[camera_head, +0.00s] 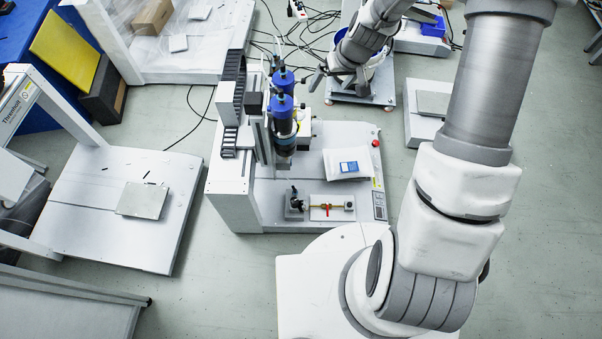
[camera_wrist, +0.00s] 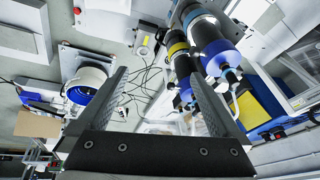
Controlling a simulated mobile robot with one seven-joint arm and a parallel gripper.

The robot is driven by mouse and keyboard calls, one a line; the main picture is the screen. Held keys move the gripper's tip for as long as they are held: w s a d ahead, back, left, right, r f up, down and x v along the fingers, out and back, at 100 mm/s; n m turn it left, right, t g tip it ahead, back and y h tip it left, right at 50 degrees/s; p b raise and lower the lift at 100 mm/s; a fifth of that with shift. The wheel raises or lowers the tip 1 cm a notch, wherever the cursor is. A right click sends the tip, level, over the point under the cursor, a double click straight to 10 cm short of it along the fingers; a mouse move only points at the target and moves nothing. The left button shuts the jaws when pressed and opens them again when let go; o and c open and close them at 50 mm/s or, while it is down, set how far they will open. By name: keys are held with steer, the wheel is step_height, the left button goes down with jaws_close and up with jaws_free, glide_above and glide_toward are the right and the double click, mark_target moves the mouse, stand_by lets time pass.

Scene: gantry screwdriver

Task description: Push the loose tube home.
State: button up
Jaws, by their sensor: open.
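The gantry screwdriver machine (camera_head: 285,117) stands in the middle of the head view, with two blue and black cylinders on its upright.
The machine's grey bed (camera_head: 327,218) carries a small fixture and a white packet with a blue label (camera_head: 348,167). Black cables (camera_head: 295,35) lie tangled on the floor behind. A white bench (camera_head: 110,220) stands at left. A blue round container (camera_wrist: 88,84) shows beyond my left finger.

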steer(key=s+a+f+m+b, duration=0.1)
steer(key=a+f+b, duration=0.1)
steer(key=f, duration=1.4)
steer(key=s+a+f+m+b, duration=0.2)
steer(key=f+b, duration=0.1)
steer(key=f, duration=1.3)
steer(key=s+a+f+m+y+b, duration=0.1)
steer(key=a+f+b, duration=0.2)
steer(key=f, duration=1.3)
steer(key=shift+s+f+m+g, duration=0.25)
steer(key=shift+s+m+g, duration=0.05)
steer(key=shift+s, duration=0.1)
steer(key=shift+a+r, duration=0.1)
steer(key=p+v, duration=0.8)
steer(key=v, duration=0.2)
